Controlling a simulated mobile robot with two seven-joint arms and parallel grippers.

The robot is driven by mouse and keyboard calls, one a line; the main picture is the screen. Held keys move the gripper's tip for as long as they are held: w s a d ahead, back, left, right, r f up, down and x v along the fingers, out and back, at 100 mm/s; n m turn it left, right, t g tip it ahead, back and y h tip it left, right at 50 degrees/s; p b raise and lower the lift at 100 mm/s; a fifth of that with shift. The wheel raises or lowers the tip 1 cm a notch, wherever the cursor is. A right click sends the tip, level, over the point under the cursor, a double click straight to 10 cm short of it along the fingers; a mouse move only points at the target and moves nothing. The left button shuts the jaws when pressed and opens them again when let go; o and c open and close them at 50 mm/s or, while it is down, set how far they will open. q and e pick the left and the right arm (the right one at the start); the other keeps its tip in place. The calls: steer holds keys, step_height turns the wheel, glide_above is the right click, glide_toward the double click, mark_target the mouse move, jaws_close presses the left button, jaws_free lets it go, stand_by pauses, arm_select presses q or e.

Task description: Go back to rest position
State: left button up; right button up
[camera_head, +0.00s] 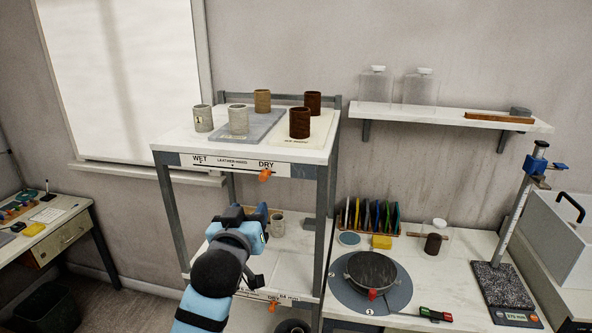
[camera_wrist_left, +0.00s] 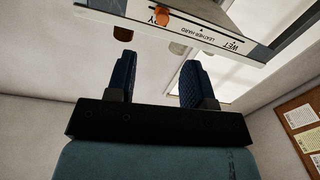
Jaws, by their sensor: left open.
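My left gripper (camera_head: 240,216) is in front of the metal rack (camera_head: 324,215), below the level of its top shelf. In the left wrist view its two dark blue fingers (camera_wrist_left: 157,72) stand apart with nothing between them. The top shelf's front label strip, with an orange marker (camera_wrist_left: 161,16), shows beyond the fingertips in that view. Part of the lower shelf is hidden behind my left gripper and arm. My right gripper is not in view.
Several clay cylinders stand on the rack's top shelf, one of them dark brown (camera_head: 300,123). A pale cylinder (camera_head: 277,225) stands on the lower shelf, close to my gripper. A worktable (camera_head: 440,270) with a turntable (camera_head: 371,270) is at right. Open floor shows at left.

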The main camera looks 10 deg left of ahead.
arm_select(q)
steer(key=s+f+m+g+h, duration=0.1)
steer(key=s+f, duration=0.1)
steer(key=f, duration=0.5)
steer(key=s+f+m+g, duration=0.1)
steer(key=s+f, duration=0.2)
steer(key=f, duration=0.5)
steer(key=s+a+f+m+g+h, duration=0.2)
steer(key=s+f+g, duration=0.3)
steer(key=s+f, duration=1.8)
steer(key=shift+s+a+f+m, duration=0.2)
steer(key=shift+s+f+m, duration=0.15)
steer(key=shift+f, duration=0.5)
